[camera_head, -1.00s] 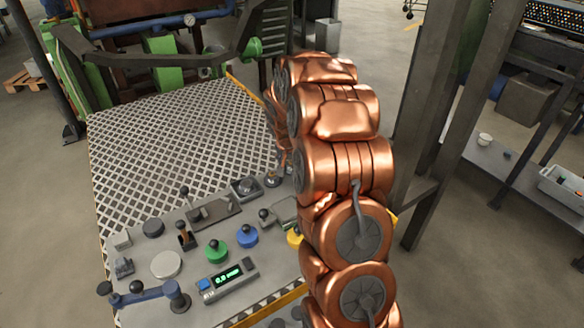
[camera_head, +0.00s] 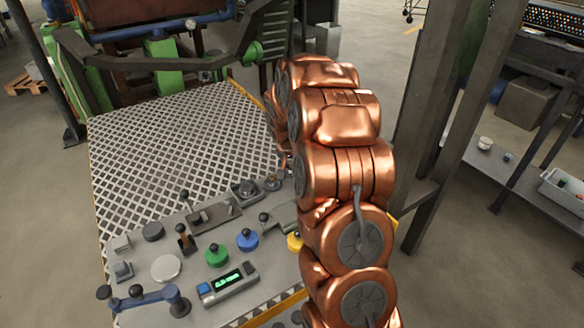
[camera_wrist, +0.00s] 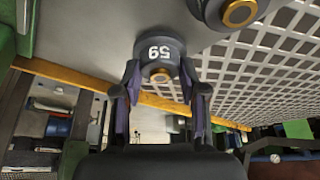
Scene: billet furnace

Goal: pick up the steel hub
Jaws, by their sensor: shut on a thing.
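In the wrist view, my gripper (camera_wrist: 160,92) has its two fingers on either side of a dark grey round piece (camera_wrist: 160,50) marked 59, which looks like the steel hub. Its near face shows a small brass-coloured centre. The fingers are shut on it. In the head view my copper arm hides the gripper and the held piece. I cannot tell how far the piece is from the surface behind it.
Another dark round piece with a brass centre (camera_wrist: 240,12) is at the wrist view's upper right. The console (camera_head: 130,255) carries a green knob (camera_head: 216,254), a blue knob (camera_head: 247,240) and levers. A steel post (camera_head: 425,130) stands right of my arm.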

